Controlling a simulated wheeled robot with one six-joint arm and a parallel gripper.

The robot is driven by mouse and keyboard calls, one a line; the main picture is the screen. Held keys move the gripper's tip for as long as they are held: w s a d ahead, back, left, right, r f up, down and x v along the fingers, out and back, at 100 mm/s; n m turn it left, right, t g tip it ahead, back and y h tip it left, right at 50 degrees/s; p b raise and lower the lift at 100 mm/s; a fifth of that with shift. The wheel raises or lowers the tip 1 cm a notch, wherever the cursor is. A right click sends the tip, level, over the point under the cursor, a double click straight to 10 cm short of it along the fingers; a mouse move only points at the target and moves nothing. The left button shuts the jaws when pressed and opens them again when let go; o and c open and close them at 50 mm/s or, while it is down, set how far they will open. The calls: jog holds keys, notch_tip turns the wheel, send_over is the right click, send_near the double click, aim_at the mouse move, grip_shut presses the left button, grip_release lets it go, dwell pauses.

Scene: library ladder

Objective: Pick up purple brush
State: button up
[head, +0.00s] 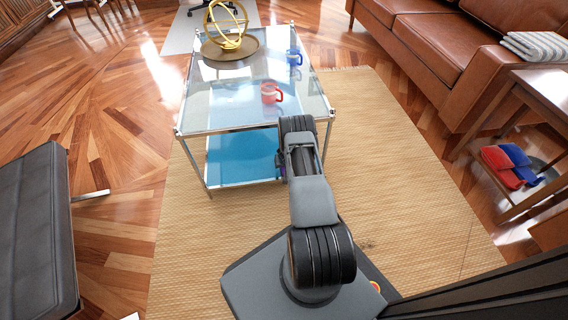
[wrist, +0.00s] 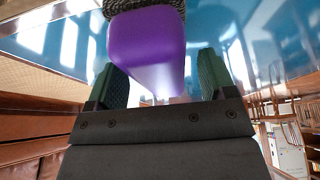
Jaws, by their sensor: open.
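The purple brush (wrist: 147,45) fills the upper middle of the wrist view, very close. Its purple body is smooth and rounded, and a strip of dark grey bristles shows at the top edge. My gripper (wrist: 162,72) is open, with one green-padded finger on each side of the purple body. The lower end of the brush reaches between the fingers; I cannot tell whether either finger touches it. In the head view my arm reaches toward the near edge of the glass table (head: 205,127) and hides the gripper and most or all of the brush.
A red mug (head: 270,93) and a blue mug (head: 294,58) stand on the glass top, with a round tray (head: 213,53) holding a yellow ring ornament (head: 228,30). A blue lower shelf (head: 235,158) lies beneath. A brown sofa (head: 430,45), side table (head: 540,88) and dark seat (head: 35,220) flank the rug.

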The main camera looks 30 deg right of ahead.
jog(key=shift+f, duration=0.25)
dwell(0.4)
jog(key=shift+c, duration=0.2)
jog(key=c, duration=1)
jog(key=shift+r, duration=0.2)
